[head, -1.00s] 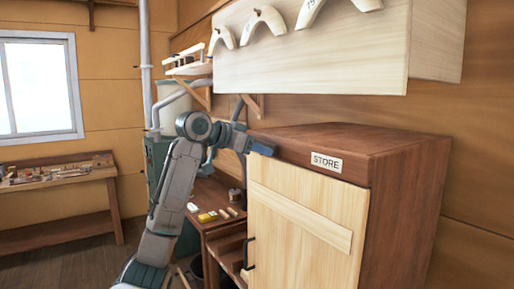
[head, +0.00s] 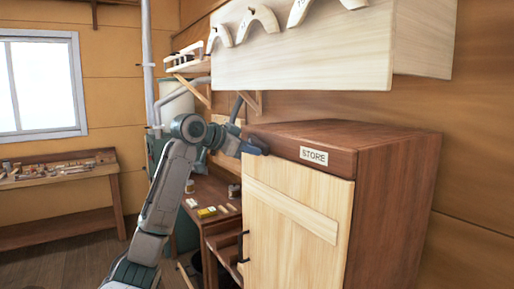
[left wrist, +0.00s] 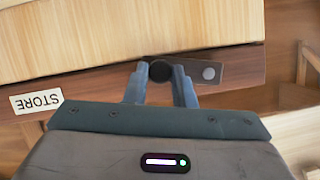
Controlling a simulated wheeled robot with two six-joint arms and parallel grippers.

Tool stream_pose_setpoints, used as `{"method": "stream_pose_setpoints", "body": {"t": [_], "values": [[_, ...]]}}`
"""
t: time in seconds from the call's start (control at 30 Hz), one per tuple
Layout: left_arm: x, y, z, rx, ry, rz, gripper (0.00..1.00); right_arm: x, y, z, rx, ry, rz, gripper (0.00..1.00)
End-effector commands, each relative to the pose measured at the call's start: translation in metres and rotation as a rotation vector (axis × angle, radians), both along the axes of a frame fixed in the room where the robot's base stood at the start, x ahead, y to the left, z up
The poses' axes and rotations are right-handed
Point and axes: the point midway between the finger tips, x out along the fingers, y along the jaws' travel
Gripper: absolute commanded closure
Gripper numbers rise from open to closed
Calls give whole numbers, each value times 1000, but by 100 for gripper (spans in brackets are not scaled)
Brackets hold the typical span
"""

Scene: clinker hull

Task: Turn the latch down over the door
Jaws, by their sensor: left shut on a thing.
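The pale wooden door (head: 285,225) of the cabinet marked STORE appears closed below the dark top rail (head: 330,163). It also shows in the left wrist view (left wrist: 90,40), where the picture is upside down. The latch (left wrist: 235,72) is a dark brown bar with a round grey screw head, lying roughly along the rail. A round black knob (left wrist: 161,71) is at its end. My left gripper (head: 262,148) is at the rail's left part, its fingers (left wrist: 160,84) shut on the latch knob. The head view does not show the latch clearly behind the gripper. My right gripper is out of view.
A pale shelf box (head: 310,60) hangs above the cabinet. A dark handle (head: 242,246) is on the door's left edge. A small bench (head: 215,222) with small items stands left of the cabinet. Open floor (head: 85,262) lies at the lower left.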

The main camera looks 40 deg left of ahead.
Motion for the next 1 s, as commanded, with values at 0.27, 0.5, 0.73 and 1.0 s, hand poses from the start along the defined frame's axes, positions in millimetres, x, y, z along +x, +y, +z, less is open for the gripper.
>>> {"method": "stream_pose_setpoints", "body": {"t": [0.27,0.5,0.73,1.0], "values": [[1,12,-17,244,-101,-4,100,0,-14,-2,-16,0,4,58],[3,18,-30,455,-187,-3,100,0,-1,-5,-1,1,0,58],[7,26,-41,656,-269,-3,100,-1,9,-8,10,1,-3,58],[12,38,-51,889,-364,-3,100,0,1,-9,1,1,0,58]]}}
